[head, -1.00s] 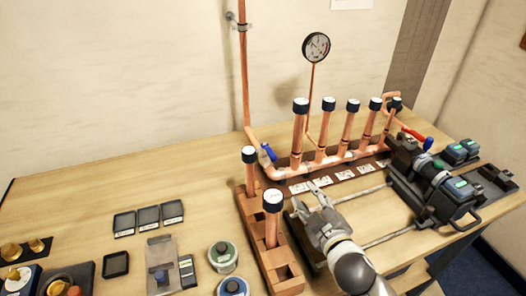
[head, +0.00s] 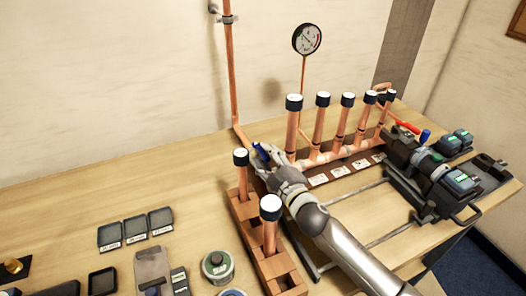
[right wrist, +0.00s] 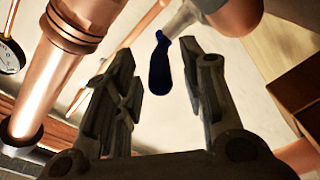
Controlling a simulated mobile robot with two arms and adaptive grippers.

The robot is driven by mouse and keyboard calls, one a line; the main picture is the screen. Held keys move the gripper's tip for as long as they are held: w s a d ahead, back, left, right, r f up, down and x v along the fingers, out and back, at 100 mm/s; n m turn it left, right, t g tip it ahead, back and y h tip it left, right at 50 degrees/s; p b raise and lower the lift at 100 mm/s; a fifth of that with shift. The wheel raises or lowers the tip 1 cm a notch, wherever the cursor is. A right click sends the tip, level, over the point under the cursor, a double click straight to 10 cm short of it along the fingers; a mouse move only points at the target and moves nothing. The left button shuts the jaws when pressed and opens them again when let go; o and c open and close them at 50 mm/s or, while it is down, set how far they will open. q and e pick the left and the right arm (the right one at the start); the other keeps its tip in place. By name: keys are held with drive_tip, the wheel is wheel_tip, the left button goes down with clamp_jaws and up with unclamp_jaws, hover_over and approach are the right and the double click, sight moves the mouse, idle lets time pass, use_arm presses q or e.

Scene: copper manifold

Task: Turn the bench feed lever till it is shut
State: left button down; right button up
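The bench feed lever has a blue handle (head: 261,154), low on the copper feed pipe (head: 245,135) at the manifold's left end. My right gripper (head: 259,158) is at the lever in the head view and partly covers it. In the right wrist view the blue handle (right wrist: 160,66) hangs from a pale metal fitting (right wrist: 181,20), between the two spread fingers (right wrist: 162,82). Gaps show on both sides of the handle, so the gripper is open and not clamped on it. My left gripper is not in view.
Capped copper risers (head: 318,120) stand just right of my gripper. A wooden block (head: 262,248) with two capped tubes stands in front of it. A pressure gauge (head: 307,39) rises behind. A red lever (head: 405,126) and a dark clamp machine (head: 430,165) are at the right.

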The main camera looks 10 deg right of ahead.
drive_tip(key=shift+x, duration=1.1)
clamp_jaws()
